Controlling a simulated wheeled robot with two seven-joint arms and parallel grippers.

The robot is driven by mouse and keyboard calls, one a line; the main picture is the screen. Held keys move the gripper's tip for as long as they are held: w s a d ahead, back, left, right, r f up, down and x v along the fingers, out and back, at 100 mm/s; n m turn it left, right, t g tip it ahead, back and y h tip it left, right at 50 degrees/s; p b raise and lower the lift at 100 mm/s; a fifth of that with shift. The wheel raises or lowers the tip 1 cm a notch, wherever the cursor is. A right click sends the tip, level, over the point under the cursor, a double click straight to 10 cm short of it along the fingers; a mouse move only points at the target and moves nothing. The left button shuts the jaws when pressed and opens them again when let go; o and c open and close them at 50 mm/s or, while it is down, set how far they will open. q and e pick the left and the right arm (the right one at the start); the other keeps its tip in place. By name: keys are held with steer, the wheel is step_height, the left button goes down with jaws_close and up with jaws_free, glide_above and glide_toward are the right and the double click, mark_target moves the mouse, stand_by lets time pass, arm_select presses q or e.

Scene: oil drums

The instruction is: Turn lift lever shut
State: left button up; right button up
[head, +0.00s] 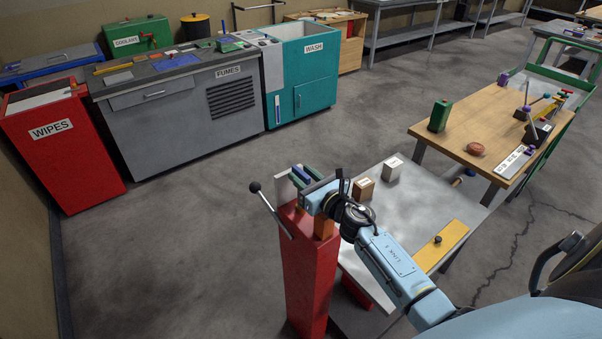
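The lift lever (272,214) is a thin metal rod with a black ball knob at its upper left end. It slants down to the right, against the left side of a red post (303,275). My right arm reaches in from the lower right, and my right gripper (320,192) is at the top of the post, to the right of the lever and apart from its knob. Its fingers are small and partly hidden, so I cannot tell whether they are open or hold anything. My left gripper is not in view.
A grey-topped table (410,200) with two small blocks and a yellow plate (440,246) stands right of the post. A wooden workbench (480,125) is beyond it. A red WIPES bin (60,150) and grey FUMES cabinet (185,115) line the back left. Floor left of the post is clear.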

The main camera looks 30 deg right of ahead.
steer(key=shift+w, duration=0.6)
jaws_close()
steer(key=shift+a, duration=0.1)
